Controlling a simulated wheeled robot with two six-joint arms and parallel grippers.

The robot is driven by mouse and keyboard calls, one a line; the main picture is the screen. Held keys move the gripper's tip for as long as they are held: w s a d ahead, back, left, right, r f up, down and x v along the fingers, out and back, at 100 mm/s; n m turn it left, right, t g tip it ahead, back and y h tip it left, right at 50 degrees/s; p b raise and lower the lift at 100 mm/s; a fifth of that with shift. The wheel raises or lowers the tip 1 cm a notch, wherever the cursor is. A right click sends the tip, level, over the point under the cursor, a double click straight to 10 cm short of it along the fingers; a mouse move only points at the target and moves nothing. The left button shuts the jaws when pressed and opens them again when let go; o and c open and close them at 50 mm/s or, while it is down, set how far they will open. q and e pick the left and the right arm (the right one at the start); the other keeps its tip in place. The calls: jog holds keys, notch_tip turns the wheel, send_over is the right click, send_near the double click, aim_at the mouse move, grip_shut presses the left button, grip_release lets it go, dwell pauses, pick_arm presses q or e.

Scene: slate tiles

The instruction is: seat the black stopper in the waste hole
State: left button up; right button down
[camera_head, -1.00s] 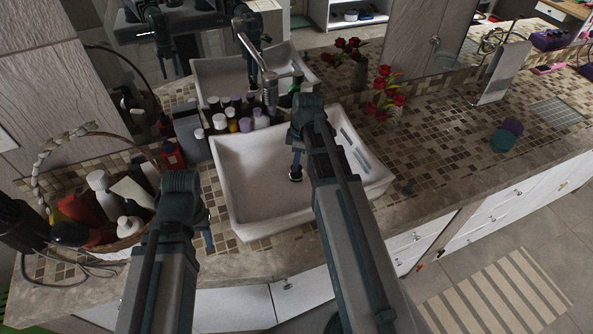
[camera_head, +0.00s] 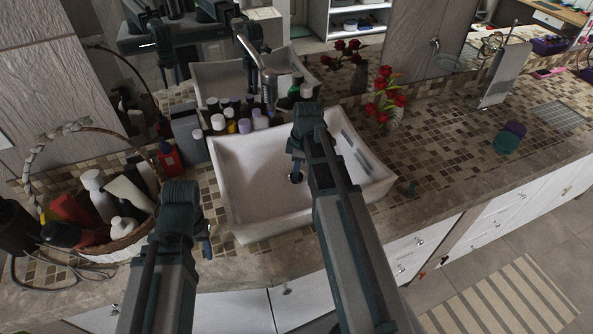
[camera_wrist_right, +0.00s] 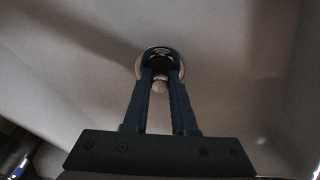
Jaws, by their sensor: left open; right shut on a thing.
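The white basin (camera_head: 250,195) is set on the tiled counter. The metal-rimmed waste hole (camera_head: 291,178) is in its floor, and its pale ring (camera_wrist_right: 139,66) shows around my fingertips in the right wrist view. My right gripper (camera_head: 297,172) points down into the basin, with its fingertips at the hole. It is shut on the black stopper (camera_wrist_right: 160,61), which shows as a dark shape between the fingertips inside the ring. How deep the stopper sits is hidden by the fingers. My left gripper (camera_head: 207,242) is open and empty, left of the basin over the counter's front.
A tap (camera_head: 268,85) rises behind the basin, with several bottles (camera_head: 232,120) beside it. A wicker basket (camera_head: 125,240) of bottles stands at the left. A vase of red flowers (camera_head: 385,95) is behind right.

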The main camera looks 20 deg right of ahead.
aim_at(300, 178)
pick_arm(q)
jog(key=shift+f, duration=0.35)
pick_arm(e)
jog(key=shift+s+a+f, duration=0.2)
jog(key=shift+s+f, duration=0.1)
jog(key=shift+s, duration=0.15)
jog(key=c, duration=0.7)
grip_release()
jog(key=shift+s+f, duration=0.1)
pick_arm(q)
jog(key=shift+w+r+p, duration=0.15)
jog(key=shift+r+p, duration=0.3)
jog(key=shift+p, duration=0.1)
pick_arm(e)
jog(key=shift+r, duration=0.45)
pick_arm(q)
notch_tip(300, 178, up, 12)
jog(key=p, duration=1.2)
jog(key=shift+w+d, duration=0.15)
pick_arm(e)
jog(key=r, duration=0.4)
jog(key=d+r, duration=0.1)
jog(key=r, duration=0.7)
jog(key=shift+w+d, duration=0.2)
jog(key=shift+d, duration=0.1)
